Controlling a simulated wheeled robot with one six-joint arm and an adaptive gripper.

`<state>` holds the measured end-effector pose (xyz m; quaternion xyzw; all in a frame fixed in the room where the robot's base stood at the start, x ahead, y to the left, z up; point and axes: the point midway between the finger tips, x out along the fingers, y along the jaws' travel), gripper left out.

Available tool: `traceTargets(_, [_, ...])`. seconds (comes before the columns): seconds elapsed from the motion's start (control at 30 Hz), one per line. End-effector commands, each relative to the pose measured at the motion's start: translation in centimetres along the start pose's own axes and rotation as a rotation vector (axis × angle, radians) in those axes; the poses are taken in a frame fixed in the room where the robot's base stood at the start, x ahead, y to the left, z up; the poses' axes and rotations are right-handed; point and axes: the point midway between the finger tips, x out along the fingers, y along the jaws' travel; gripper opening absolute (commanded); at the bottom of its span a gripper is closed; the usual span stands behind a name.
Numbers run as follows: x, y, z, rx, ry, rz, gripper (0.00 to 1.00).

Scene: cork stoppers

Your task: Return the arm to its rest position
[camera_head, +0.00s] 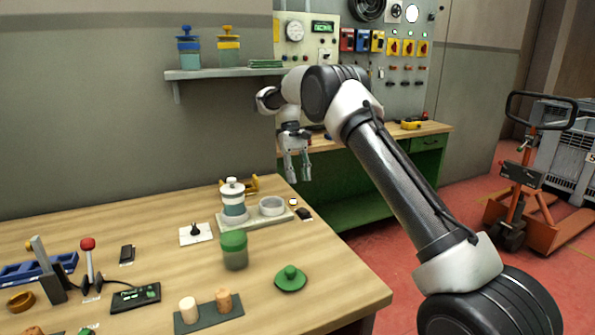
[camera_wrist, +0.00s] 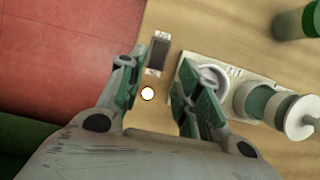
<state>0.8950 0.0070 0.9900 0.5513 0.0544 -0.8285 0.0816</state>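My gripper (camera_head: 297,178) hangs fingers-down in the air near the far right edge of the wooden table (camera_head: 335,295), away from the objects there. In the wrist view my gripper (camera_wrist: 156,58) shows two green-padded fingers spread apart with nothing held between them. A pale stopper (camera_head: 188,309) and a tan cork stopper (camera_head: 223,300) stand on a dark mat (camera_head: 208,318) near the front. A green-lidded jar (camera_head: 234,250) and a loose green lid (camera_head: 290,279) are behind and right of them. My arm reaches from the lower right, bent at the elbow.
A pale tray (camera_head: 262,217) holds a white-topped jar (camera_head: 233,201) and a ring (camera_head: 272,206). A shelf (camera_head: 225,73), workbench (camera_head: 435,128) and pallet truck (camera_head: 520,180) stand beyond.

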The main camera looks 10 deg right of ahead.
Motion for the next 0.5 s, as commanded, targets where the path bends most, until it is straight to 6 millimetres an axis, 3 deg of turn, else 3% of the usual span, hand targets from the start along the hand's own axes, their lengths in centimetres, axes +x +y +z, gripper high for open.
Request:
traceTargets(0.2, [-1.8, 0.0, 0.0, 0.0, 0.0, 0.0, 0.34])
traceTargets(0.5, [-1.9, 0.0, 0.0, -0.001, 0.0, 0.0, 0.34])
